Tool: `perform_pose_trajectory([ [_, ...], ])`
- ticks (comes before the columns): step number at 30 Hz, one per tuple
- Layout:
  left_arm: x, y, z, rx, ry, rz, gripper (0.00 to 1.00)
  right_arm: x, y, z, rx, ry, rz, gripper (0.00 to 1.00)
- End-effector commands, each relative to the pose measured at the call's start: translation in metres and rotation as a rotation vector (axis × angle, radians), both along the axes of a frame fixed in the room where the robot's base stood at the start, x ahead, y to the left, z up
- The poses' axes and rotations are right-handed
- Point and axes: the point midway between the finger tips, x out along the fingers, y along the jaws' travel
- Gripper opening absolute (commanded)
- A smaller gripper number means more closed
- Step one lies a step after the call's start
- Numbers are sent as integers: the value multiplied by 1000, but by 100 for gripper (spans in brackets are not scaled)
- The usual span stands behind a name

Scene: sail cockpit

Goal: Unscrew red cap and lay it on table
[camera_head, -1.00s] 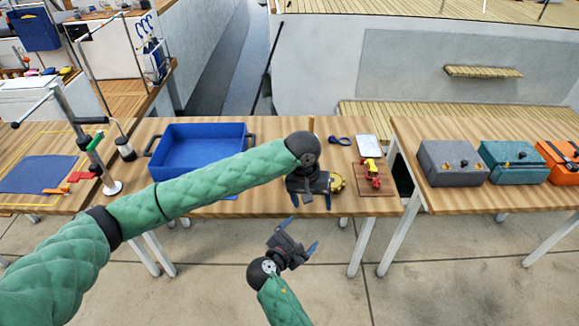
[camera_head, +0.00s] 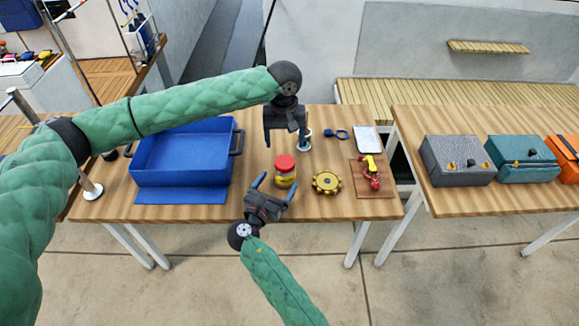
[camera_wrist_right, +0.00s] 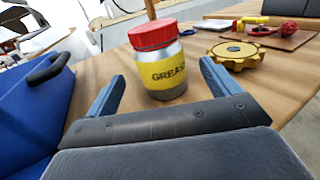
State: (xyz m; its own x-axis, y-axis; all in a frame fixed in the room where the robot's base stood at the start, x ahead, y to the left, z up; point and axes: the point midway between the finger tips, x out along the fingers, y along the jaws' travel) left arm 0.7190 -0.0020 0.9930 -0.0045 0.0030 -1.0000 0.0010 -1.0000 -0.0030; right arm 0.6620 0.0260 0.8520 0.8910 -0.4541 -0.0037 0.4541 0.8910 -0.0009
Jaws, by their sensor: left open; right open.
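A jar with a yellow "GREASE" label (camera_wrist_right: 164,73) stands upright on the wooden table (camera_head: 262,205), with the red cap (camera_head: 285,161) on its top. The red cap also shows in the right wrist view (camera_wrist_right: 153,33). My right gripper (camera_head: 273,187) is open and empty, just in front of the jar, its blue fingers pointing toward it. In the right wrist view the jar stands between and beyond the fingertips, apart from them. My left gripper (camera_head: 285,140) is above and behind the jar, pointing down; it is open, with nothing seen in it.
A blue bin (camera_head: 182,160) with dark handles stands left of the jar. A yellow gear-like wheel (camera_head: 327,182) lies to its right, beside a board with a red and yellow fitting (camera_head: 371,176). A white tray (camera_head: 367,139) and blue shackle (camera_head: 336,133) lie at the back.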

Motion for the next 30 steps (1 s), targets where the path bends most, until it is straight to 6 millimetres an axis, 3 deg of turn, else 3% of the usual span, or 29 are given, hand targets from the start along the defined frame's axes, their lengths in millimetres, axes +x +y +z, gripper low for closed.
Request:
perform_pose_trajectory([
  [8,0,0,0,0,0,-1,74,12,-6,0,1,0,0,88],
  [21,0,0,0,0,0,-1,74,61,-32,0,1,0,0,88],
  [30,0,0,0,0,0,-1,74,69,-36,-1,2,1,0,88],
])
